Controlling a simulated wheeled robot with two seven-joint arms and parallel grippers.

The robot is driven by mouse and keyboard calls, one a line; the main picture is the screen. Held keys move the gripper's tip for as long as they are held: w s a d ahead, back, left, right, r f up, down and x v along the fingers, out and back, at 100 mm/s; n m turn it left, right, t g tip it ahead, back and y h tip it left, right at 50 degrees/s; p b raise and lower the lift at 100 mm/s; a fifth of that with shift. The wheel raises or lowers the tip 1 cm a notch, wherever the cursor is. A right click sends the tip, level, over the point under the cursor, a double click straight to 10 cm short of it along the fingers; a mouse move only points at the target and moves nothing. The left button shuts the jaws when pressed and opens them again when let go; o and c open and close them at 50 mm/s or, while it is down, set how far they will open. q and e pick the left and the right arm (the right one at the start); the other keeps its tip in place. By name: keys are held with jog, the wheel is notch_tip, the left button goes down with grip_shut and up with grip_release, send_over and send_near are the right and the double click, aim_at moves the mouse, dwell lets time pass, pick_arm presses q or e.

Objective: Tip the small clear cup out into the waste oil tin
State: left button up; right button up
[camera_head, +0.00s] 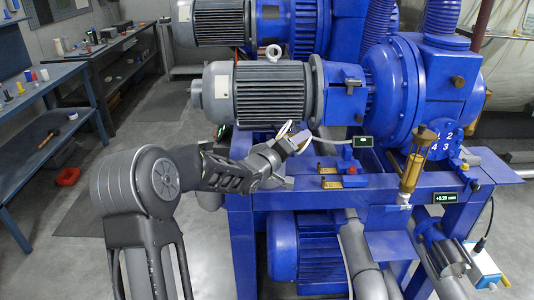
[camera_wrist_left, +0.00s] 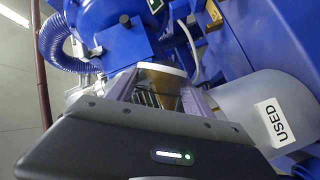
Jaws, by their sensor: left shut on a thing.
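My left gripper (camera_head: 291,143) is shut on the small clear cup, beside the grey motor's lower edge in the head view. The cup (camera_wrist_left: 162,86) shows between the fingers in the left wrist view, with a pale rim and amber-brown colour inside. In the head view the cup (camera_head: 284,131) is small and partly hidden by the gripper; its exact tilt is hard to tell. The grey tin labelled USED (camera_wrist_left: 243,97) is close beside the gripper at the right of the wrist view. In the head view my gripper and wrist mostly hide that area. My right gripper is not in view.
A grey motor (camera_head: 272,92) and blue pump housing (camera_head: 400,85) stand just behind the gripper. A brass-and-amber oiler (camera_head: 414,163) stands on the blue frame to the right.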

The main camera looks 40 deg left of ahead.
pick_arm(q)
jog(key=shift+r+n, duration=0.35)
jog(key=shift+n, duration=0.15)
dwell(0.9)
jog(key=shift+a+f+n+t, duration=0.1)
jog(key=shift+f+n+t, duration=0.2)
jog(key=shift+n+t, duration=0.4)
dwell(1.2)
jog(key=shift+s+a+r+n, duration=0.2)
jog(key=shift+a+n, duration=0.2)
jog(key=shift+n, duration=0.05)
jog(key=shift+s+a+r+n, duration=0.15)
jog(key=shift+a+r+n, duration=0.05)
jog(key=shift+a+n, duration=0.25)
dwell(1.0)
jog(key=shift+s+a+r+n+t, duration=0.1)
jog(key=shift+r+n+t, duration=0.2)
jog(key=shift+n, duration=0.2)
jog(key=shift+a+r+n+t, duration=0.1)
jog(key=shift+r+n+t, duration=0.15)
jog(key=shift+n, duration=0.25)
dwell(0.9)
